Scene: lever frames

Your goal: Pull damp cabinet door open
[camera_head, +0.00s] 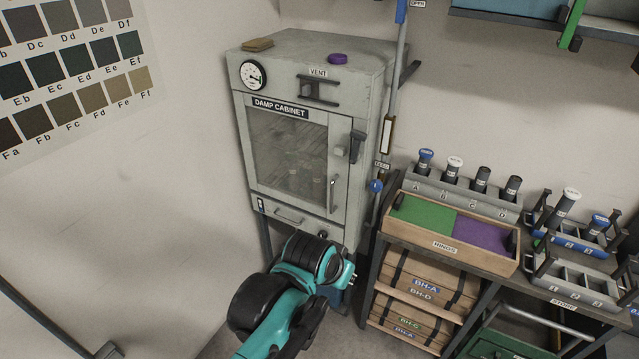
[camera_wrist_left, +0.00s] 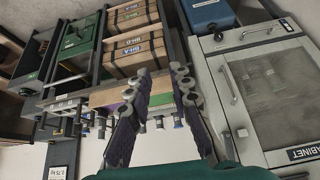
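The grey damp cabinet (camera_head: 362,80) stands against the wall in the head view. Its glazed door (camera_head: 258,150) looks closed, with a vertical bar handle (camera_head: 334,192) on its right side and a dark latch lever (camera_head: 357,146) above that. In the left wrist view the cabinet appears upside down at the right, with the door glass (camera_wrist_left: 275,90) and bar handle (camera_wrist_left: 228,84) visible. My left arm (camera_head: 290,285) is below the cabinet front in the head view; its fingers are hidden there. In the wrist view my left gripper (camera_wrist_left: 163,78) is open and empty, apart from the handle. My right gripper is out of view.
A bench with a green-and-purple rings tray (camera_head: 445,245) stands right of the cabinet, with wooden boxes (camera_head: 425,285) beneath. A vertical rod (camera_head: 390,100) runs beside the cabinet's right side. Free floor and wall are at left.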

